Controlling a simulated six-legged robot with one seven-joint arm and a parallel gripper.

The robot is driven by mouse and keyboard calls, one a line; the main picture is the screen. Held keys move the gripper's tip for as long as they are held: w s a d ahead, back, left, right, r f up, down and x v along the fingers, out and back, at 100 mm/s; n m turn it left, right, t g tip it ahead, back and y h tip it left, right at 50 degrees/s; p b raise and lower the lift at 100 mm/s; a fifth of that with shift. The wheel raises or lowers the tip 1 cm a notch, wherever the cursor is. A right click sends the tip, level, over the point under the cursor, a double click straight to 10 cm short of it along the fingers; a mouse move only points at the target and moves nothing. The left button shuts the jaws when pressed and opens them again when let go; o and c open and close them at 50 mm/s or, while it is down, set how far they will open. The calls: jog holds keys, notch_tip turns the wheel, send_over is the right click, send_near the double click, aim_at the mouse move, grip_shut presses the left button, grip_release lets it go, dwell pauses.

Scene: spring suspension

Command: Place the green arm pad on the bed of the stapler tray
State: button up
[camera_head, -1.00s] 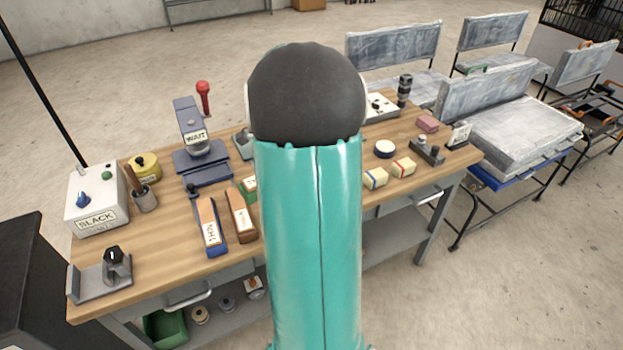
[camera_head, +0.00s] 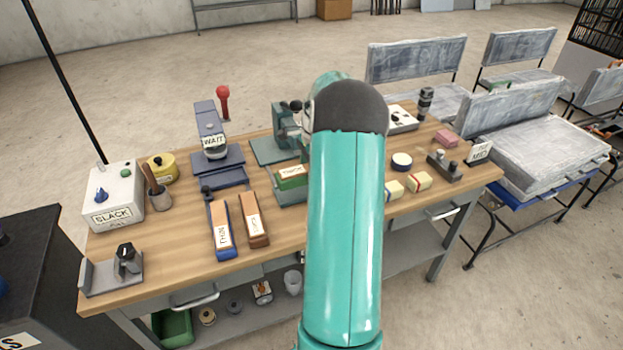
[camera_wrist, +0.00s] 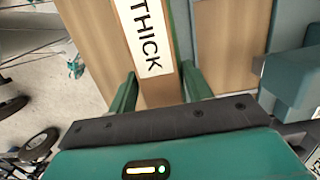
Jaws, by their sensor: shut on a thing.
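The green arm pad (camera_head: 291,182) has green sides, a tan top and a white label. It lies crosswise over the middle of the bench in the head view, its right end hidden by my arm. The wrist view shows the pad (camera_wrist: 155,92) close up, with its label reading THICK. My gripper (camera_wrist: 158,77) is shut on it, one finger on each side. In the head view my gripper is mostly hidden behind my arm. A grey-green surface (camera_head: 292,199) shows just below the pad; I cannot tell whether they touch or whether it is the stapler tray.
The blue pad (camera_head: 221,229) and brown pad (camera_head: 254,221) lie left of the green one. A teal machine (camera_head: 284,122) stands behind the green pad. The SLACK box (camera_head: 113,197) is at left.

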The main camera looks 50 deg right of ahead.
jog(key=d+f, duration=0.1)
jog(key=w+d+f, duration=0.1)
jog(key=f, duration=0.1)
jog(key=shift+d+f, duration=0.1)
jog(key=shift+d, duration=0.2)
jog(key=shift+f, duration=1.5)
jog(key=shift+f, duration=0.15)
jog(key=o, duration=1.2)
jog(key=shift+c, duration=0.2)
